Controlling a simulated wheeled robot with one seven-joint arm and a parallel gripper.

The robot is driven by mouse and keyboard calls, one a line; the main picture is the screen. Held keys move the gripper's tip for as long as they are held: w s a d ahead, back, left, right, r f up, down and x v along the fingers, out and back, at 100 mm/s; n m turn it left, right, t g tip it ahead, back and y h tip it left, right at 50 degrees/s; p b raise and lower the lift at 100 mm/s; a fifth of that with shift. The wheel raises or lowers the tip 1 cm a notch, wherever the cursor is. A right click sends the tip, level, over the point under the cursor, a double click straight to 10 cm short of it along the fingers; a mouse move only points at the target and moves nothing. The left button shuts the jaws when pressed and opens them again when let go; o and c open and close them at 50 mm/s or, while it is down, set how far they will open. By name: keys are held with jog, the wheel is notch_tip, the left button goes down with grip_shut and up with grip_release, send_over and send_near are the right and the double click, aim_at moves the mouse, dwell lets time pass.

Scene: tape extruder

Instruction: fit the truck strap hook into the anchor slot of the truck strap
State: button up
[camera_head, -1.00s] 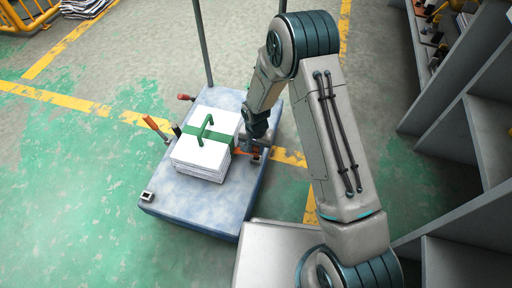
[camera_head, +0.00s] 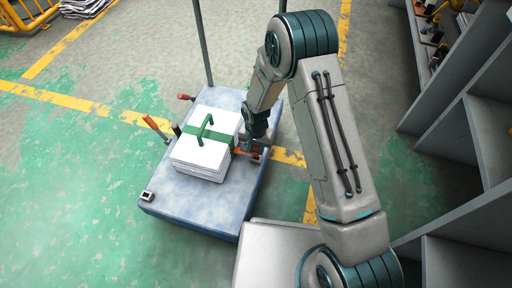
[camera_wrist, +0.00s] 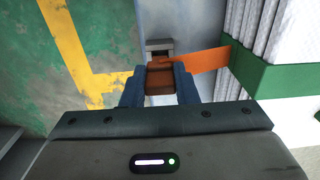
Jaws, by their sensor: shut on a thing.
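In the wrist view, my gripper (camera_wrist: 160,88) is shut on the orange truck strap hook (camera_wrist: 160,76). An orange strap (camera_wrist: 205,60) runs from the hook to the right, toward the white stack. The grey anchor slot (camera_wrist: 159,46) sits just beyond the hook, at the edge of the cart. The hook's far end is close to it; I cannot tell whether they touch. In the head view, my gripper (camera_head: 254,146) is at the right side of the stack, and the hook is mostly hidden there.
A stack of white sheets (camera_head: 200,158) with a green band and handle stands on the blue-grey cart (camera_head: 195,208). An orange lever (camera_head: 154,126) is left of the stack. Grey shelving (camera_head: 470,130) stands at the right. Green floor is open at the left.

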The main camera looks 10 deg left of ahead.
aim_at(256, 151)
jog(key=shift+f+b, duration=1.2)
jog(key=shift+f, duration=0.45)
jog(key=o, duration=1)
notch_tip(256, 151, up, 14)
jog(key=p, duration=0.5)
jog(key=shift+f+p, duration=0.1)
jog(key=shift+p, duration=0.3)
